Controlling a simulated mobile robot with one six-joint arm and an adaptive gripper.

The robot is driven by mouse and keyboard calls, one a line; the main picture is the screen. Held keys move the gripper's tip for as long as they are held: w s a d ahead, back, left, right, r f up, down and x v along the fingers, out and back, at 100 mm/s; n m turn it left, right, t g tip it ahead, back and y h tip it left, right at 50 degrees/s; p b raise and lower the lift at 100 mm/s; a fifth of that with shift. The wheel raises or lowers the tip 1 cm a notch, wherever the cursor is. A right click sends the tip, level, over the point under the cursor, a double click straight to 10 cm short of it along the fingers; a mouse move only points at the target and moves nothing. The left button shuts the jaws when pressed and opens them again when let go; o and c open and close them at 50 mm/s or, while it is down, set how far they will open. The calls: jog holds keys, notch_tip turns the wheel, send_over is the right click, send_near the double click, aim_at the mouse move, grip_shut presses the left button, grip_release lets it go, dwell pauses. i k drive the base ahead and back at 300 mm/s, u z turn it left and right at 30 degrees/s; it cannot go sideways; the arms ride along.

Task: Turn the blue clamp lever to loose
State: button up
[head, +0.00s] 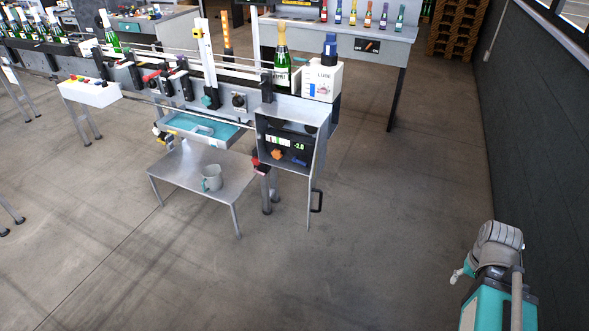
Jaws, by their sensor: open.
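A small blue part (299,160), which looks like the lever, sits low inside the open-fronted cabinet (320,150) at the end of the bottling line. It is too small for me to tell its setting. An orange knob (277,153) is just left of it, under a lit display (299,146) reading about -2.0. My gripper (456,276) is small at the lower right, beside my folded arm. It is open and empty, far from the cabinet, with open floor between.
A low metal table (185,172) with a grey mug (211,178) stands left of the cabinet. A green bottle (281,70) and white box (321,80) stand above. The floor (390,200) right of it is clear.

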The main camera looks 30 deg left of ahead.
aim_at(296, 160)
jog(key=u, duration=1.85)
jog(key=i, duration=1.65)
jog(key=z, duration=0.05)
